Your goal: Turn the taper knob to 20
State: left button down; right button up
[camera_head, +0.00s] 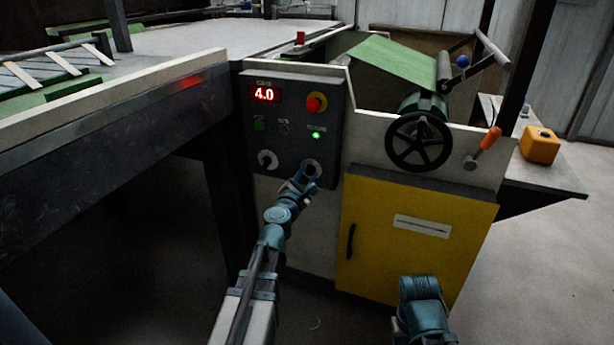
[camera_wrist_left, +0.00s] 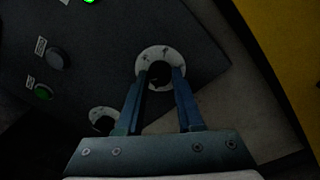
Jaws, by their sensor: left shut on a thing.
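The dark control panel (camera_head: 292,128) on the machine's front carries two knobs low down. My left gripper (camera_head: 307,174) is at the lower right knob, which I take as the taper knob (camera_wrist_left: 160,73); its label is not readable. In the left wrist view, my left gripper (camera_wrist_left: 161,78) has one finger on each side of this dark knob and is shut on it. The pale round dial plate (camera_wrist_left: 147,54) with small marks shows around it; the numbers are too small to read. The red display (camera_head: 264,95) reads 4.0. My right gripper is out of view.
The other knob (camera_head: 267,160) sits close on the left. Above are a red stop button (camera_head: 316,103), a lit green lamp (camera_head: 316,135) and a green button (camera_head: 259,124). A black handwheel (camera_head: 419,141) and yellow cabinet door (camera_head: 414,236) stand to the right.

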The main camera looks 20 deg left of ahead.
pick_arm(q)
jog(key=shift+m, duration=0.3)
jog(key=m, duration=0.5)
jog(key=shift+f+m+b, duration=0.1)
jog(key=shift+m+b, duration=0.3)
jog(key=m, duration=0.5)
jog(key=shift+m+t+h, duration=0.3)
jog(key=c, duration=0.5)
grip_release()
jog(key=shift+c, duration=0.2)
jog(key=shift+s, duration=0.1)
